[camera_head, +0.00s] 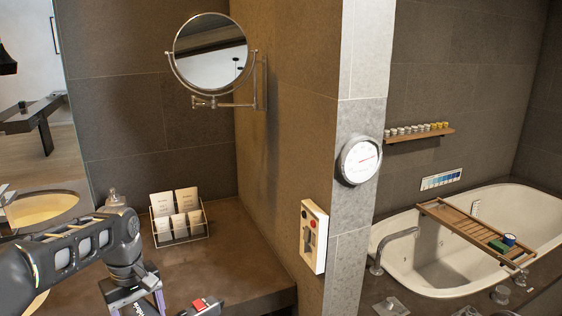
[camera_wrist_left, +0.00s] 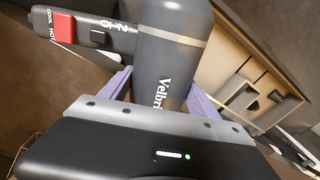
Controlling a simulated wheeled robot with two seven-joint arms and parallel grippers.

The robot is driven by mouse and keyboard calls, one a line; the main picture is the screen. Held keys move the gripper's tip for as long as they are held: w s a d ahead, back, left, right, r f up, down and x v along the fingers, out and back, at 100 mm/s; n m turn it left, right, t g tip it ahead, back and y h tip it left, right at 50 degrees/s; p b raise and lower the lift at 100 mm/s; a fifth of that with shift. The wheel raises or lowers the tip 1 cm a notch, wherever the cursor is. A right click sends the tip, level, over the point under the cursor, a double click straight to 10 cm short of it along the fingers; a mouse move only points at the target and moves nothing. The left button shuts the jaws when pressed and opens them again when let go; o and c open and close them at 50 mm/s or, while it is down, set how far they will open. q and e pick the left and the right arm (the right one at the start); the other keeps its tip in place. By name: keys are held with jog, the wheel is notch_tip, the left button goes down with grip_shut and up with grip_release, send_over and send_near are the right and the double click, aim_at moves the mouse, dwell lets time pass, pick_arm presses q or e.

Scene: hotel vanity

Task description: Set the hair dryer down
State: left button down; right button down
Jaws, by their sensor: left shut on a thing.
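The hair dryer (camera_wrist_left: 172,60) is dark grey, with white lettering on its barrel. Its handle carries a red COOL/HOT slider and a 2-1-0 switch, at upper left in the left wrist view. My left gripper (camera_wrist_left: 160,92) has its purple fingers on both sides of the barrel, shut on it. In the head view my left gripper (camera_head: 138,300) is at the bottom edge, over the front of the brown counter (camera_head: 240,262). Part of the dryer (camera_head: 206,307) with its red slider shows right of it, cut off by the frame. Contact with the counter cannot be told. My right gripper is not in view.
A card rack (camera_head: 180,228) stands at the counter's back, beside a glass bottle (camera_head: 115,198). A basin (camera_head: 45,208) is at left. A wall box (camera_head: 313,237) with buttons bounds the right. A round mirror (camera_head: 210,52) hangs above. The counter right of the rack is clear.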

pick_arm(q)
jog(key=w+d+f+m, duration=0.1)
jog(key=d+m, duration=0.1)
jog(key=w+d+f+m, duration=0.1)
jog(key=d+m, duration=0.2)
jog(key=w+d+f+m, duration=0.1)
jog(key=d+f+m, duration=0.1)
jog(key=d, duration=0.1)
jog(key=shift+w, duration=0.4)
jog(key=d+f+m, duration=0.2)
jog(key=d+f, duration=0.1)
jog(key=d, duration=0.4)
jog(key=shift+w+m, duration=0.2)
jog(key=shift+m, duration=0.1)
dwell(2.5)
